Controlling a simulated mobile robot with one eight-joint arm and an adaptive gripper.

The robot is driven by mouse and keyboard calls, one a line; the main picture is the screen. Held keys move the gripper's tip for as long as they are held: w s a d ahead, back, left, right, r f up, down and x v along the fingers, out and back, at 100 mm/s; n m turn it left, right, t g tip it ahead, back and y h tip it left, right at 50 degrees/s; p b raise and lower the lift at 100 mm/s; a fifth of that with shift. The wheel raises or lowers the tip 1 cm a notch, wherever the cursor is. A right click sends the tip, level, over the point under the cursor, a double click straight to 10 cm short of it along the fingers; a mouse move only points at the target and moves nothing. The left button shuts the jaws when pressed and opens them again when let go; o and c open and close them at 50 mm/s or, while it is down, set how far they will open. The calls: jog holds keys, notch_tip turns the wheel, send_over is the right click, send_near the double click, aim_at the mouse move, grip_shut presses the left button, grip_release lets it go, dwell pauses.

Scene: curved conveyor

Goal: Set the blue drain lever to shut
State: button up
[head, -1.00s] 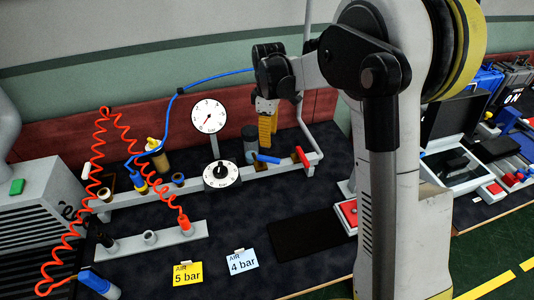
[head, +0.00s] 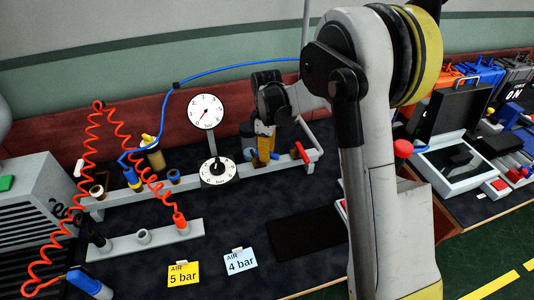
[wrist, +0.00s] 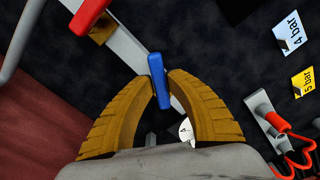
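The blue drain lever (wrist: 159,80) sits on the grey pipe in the wrist view, between the two tan fingertips of my gripper (wrist: 161,74). The fingertips have come together to the lever's width, one on each side, and appear to touch it. In the head view my gripper (head: 264,150) is down at the pipe, right of the dial, and its fingers hide most of the lever. The lever's exact angle to the pipe is hard to tell there.
A red lever (head: 302,152) stands close by on the pipe's right end. A pressure gauge (head: 206,112) and a knob dial (head: 217,171) stand to the left. A coiled red hose (head: 94,150) hangs further left. The black mat (head: 306,233) in front is bare.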

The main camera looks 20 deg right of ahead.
grip_shut()
jog(key=shift+s+m, duration=0.1)
jog(key=shift+m, duration=0.2)
jog(key=shift+s+a+m+p, duration=0.25)
jog(key=shift+a+m, duration=0.15)
jog(key=shift+m, duration=1.4)
jog(key=shift+s+a+m+p, duration=0.15)
jog(key=shift+a+m+p, duration=0.2)
jog(key=shift+m, duration=1.45)
jog(key=shift+s+a+m+p, duration=0.2)
jog(key=shift+a+m, duration=0.25)
jog(key=shift+m, duration=1.35)
